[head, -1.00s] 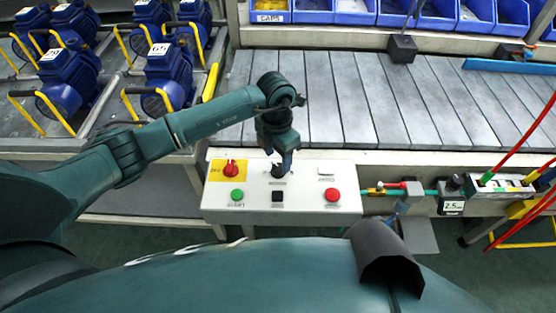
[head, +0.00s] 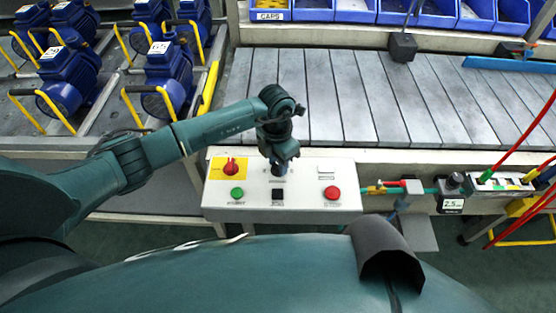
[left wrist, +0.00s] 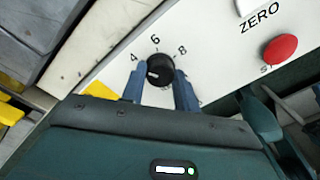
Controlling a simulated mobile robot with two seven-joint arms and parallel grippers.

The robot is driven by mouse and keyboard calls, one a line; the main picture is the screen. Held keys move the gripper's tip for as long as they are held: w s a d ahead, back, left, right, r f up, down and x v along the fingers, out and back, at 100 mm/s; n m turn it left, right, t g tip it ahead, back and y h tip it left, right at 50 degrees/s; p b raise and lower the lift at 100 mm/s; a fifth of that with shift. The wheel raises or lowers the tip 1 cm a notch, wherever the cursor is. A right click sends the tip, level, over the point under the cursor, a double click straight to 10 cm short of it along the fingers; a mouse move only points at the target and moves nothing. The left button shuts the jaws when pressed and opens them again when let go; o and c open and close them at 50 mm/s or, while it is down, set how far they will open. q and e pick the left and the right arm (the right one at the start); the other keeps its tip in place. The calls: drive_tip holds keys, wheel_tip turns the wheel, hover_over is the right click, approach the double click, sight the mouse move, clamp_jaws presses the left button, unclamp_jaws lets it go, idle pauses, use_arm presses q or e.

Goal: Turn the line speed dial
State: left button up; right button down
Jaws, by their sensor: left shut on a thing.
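The black line speed dial (left wrist: 159,70) is on the white control panel (left wrist: 215,60), with the numbers 4, 6 and 8 around it in the left wrist view. A white mark on the dial points toward the lower left of that view. My left gripper (left wrist: 160,88) is shut on the dial, one blue finger on each side. In the head view my left gripper (head: 280,163) is over the top middle of the panel (head: 305,205) and mostly hides the dial. My right gripper is not in view.
A red switch (head: 231,166) on a yellow plate, a green button (head: 237,193), a black button (head: 277,195) and a red button (head: 332,193) surround the dial. Blue pumps (head: 168,70) stand at left.

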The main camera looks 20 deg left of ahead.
use_arm(q)
drive_tip(key=shift+c, duration=1.1)
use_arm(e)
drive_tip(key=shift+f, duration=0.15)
